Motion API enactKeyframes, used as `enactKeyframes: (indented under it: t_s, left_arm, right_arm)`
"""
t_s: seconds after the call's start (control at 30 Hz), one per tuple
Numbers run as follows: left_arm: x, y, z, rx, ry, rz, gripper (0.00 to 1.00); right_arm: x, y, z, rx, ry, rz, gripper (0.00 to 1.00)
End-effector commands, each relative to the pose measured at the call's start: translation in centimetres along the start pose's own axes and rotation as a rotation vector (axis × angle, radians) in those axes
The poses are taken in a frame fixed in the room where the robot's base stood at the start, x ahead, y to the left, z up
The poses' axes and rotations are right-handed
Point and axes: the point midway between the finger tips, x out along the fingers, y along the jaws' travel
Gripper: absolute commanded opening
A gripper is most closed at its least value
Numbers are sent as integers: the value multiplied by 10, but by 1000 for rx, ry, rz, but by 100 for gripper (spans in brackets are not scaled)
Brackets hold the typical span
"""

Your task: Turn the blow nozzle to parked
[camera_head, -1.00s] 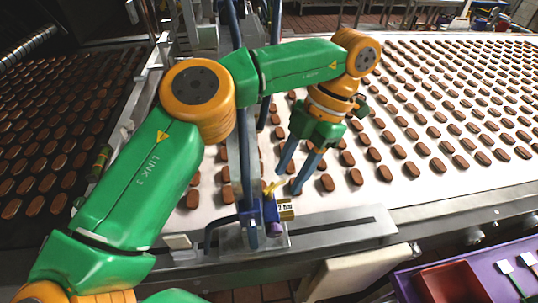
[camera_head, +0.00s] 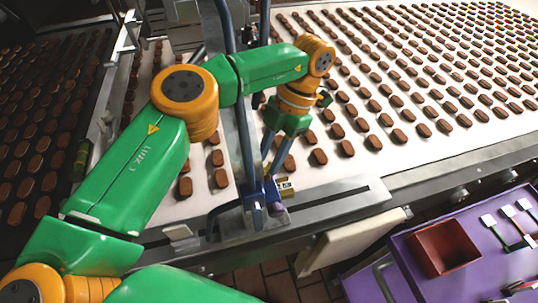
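The blow nozzle (camera_head: 254,203) is a small blue fitting on a metal bracket at the conveyor's near edge. A brass-coloured block with a small white label (camera_head: 285,188) sits at its right side. My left gripper (camera_head: 269,168) reaches down from the right end of the green and orange arm, just behind and above the nozzle. Its two dark fingers stand apart, with a gap between them. The fingertips are close to the nozzle and partly hidden by it; I cannot tell whether they touch. The yellow lever is hidden from view. My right gripper is not in view.
Rows of brown biscuits lie on the white conveyor belt (camera_head: 345,170). Blue upright pipes (camera_head: 242,110) rise beside the nozzle and the arm. A purple surface (camera_head: 405,262) at lower right holds a red-brown bin (camera_head: 445,247) and white-ended tools.

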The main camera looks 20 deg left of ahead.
Motion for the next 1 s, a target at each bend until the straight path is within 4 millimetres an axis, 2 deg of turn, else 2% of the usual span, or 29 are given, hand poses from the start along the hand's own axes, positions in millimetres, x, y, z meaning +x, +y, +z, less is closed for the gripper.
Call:
enactKeyframes:
  t_s: [0.03, 0.1, 0.13, 1.0]
  left_arm:
    - [0, 0, 0, 0, 0, 0, 21]
    - [0, 0, 0, 0, 0, 0, 2]
    - [0, 0, 0, 0, 0, 1, 0]
    - [-1, 0, -1, -1, 4, 1, 0]
  right_arm:
    - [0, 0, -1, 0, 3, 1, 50]
    - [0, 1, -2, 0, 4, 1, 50]
    - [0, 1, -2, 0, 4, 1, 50]
    - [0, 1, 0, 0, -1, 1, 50]
